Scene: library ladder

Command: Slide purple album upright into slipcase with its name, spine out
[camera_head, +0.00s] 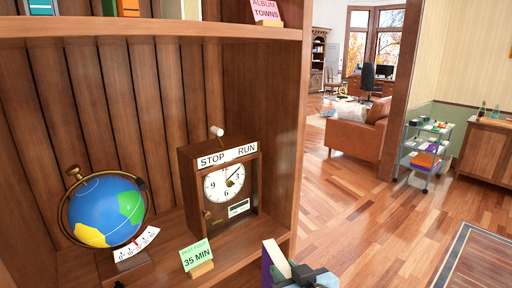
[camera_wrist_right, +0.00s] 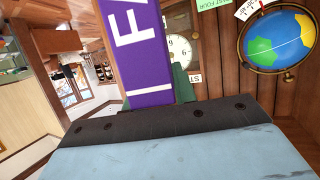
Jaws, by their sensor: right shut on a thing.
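The purple album (camera_head: 267,266) shows at the bottom of the head view, its pale page edge beside the purple cover, cut off by the frame. My right gripper (camera_head: 306,277) is shut on it, in front of the shelf's right side. In the right wrist view the album's purple spine (camera_wrist_right: 147,60) shows large white letters, only partly in frame. A pink card reading "ALBUM TOWNS" (camera_head: 266,10) stands on the upper shelf. Green, white and orange cases or books (camera_head: 122,7) are cut off at the top edge, so I cannot tell which slipcase is which.
A loaded cart (camera_head: 424,155) stands far right; the wooden floor between is open.

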